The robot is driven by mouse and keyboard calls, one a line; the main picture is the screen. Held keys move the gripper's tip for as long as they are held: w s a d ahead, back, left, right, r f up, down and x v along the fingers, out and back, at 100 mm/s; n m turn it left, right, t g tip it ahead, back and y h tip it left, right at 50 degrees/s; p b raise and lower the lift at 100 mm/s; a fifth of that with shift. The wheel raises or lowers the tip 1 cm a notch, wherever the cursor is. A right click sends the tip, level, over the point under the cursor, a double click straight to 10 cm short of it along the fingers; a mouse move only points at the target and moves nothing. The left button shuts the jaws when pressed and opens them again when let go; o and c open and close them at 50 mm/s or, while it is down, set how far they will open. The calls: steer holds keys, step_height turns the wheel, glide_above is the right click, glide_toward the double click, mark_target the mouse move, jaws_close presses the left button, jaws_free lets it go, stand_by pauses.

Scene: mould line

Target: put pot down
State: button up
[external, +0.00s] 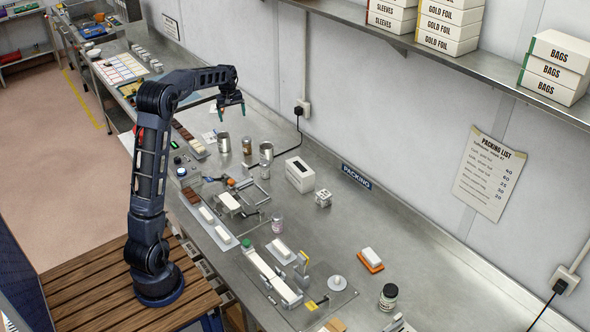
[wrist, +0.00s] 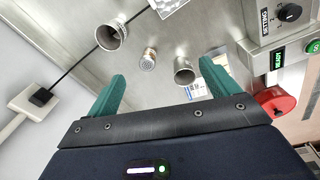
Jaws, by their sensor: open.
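Two open metal pots stand upright on the steel bench: a nearer one (external: 223,143), which shows between my fingers in the wrist view (wrist: 183,74), and a farther one (external: 266,151), also in the wrist view (wrist: 110,38). I cannot tell which pot the task means. My gripper (external: 231,109) is open with nothing between its green fingers (wrist: 162,72). It hangs pointing down above the bench, apart from both pots.
A small jar (external: 247,146) stands between the pots. A black cable (wrist: 75,63) runs from the wall socket (wrist: 38,100) past the farther pot. A white box (external: 300,174) stands farther right.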

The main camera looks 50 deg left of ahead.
steer(key=s+d+r+m+t, duration=0.1)
steer(key=s+d+r+m, duration=0.15)
steer(key=s+d, duration=0.45)
steer(key=s+d+r+m, duration=0.2)
steer(key=s+d+r, duration=0.2)
steer(key=d, duration=0.6)
steer(key=s+d+r+m+t, duration=0.1)
steer(key=s+d+r+m, duration=0.3)
steer(key=d, duration=0.5)
steer(key=s+d+f+m, duration=0.2)
steer(key=s+d, duration=0.2)
steer(key=s, duration=0.3)
steer(key=s+d+f+m+t, duration=0.1)
steer(key=s+d+f, duration=0.2)
steer(key=s+d, duration=0.2)
steer(key=s+d+f+m, duration=0.2)
steer(key=s+d+f, duration=0.1)
steer(key=s, duration=0.8)
steer(key=shift+d+f+m+t, duration=0.15)
steer(key=shift+d+m+t, duration=0.2)
steer(key=shift+d, duration=0.5)
